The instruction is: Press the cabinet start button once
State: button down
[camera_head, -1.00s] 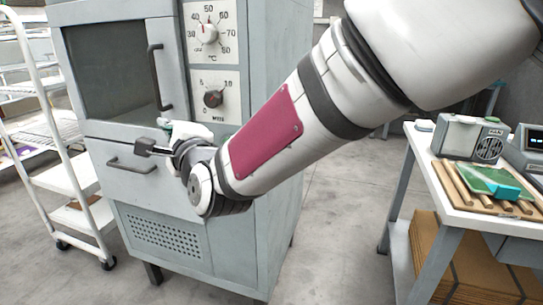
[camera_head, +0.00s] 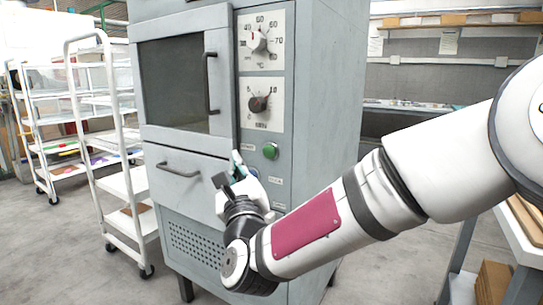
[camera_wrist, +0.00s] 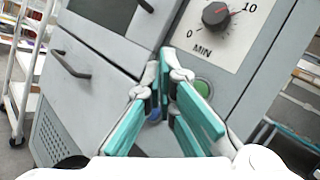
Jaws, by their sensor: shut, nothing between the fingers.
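The grey cabinet (camera_head: 330,110) stands in the middle of the head view. Its green start button (camera_head: 270,150) is on the right-hand panel, below the minute dial. The button also shows in the wrist view (camera_wrist: 203,87), partly covered by a teal finger. My gripper (camera_head: 236,160) is shut and empty, in front of the cabinet to the left of the button in the head view. In the wrist view the fingertips (camera_wrist: 165,62) come together up and left of the button. I cannot tell how far they are from the panel.
Above the button are a minute dial (camera_head: 259,104) and a temperature dial (camera_head: 260,44). The cabinet door has a dark handle (camera_head: 211,83), and a drawer handle (camera_head: 178,170) lies below it. A white rack (camera_head: 118,125) stands at left. A bench (camera_head: 520,237) is at lower right.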

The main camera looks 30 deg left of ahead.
aim_at(264, 153)
jog(key=shift+w, duration=0.1)
jog(key=shift+w+d+p, duration=0.15)
jog(key=shift+w+p, duration=0.25)
jog(key=shift+w, duration=1.75)
jog(key=shift+w+d+p, duration=0.1)
jog(key=shift+w+p, duration=0.3)
jog(key=shift+w, duration=1.7)
jog(key=shift+w, duration=0.15)
jog(key=shift+w+d+b, duration=0.1)
jog(key=shift+w+b, duration=0.2)
jog(key=shift+b, duration=0.1)
jog(key=shift+w, duration=0.5)
jog(key=shift+s+b, duration=0.1)
jog(key=shift+b, duration=0.25)
jog(key=shift+s+b, duration=0.5)
jog(key=shift+s, duration=0.35)
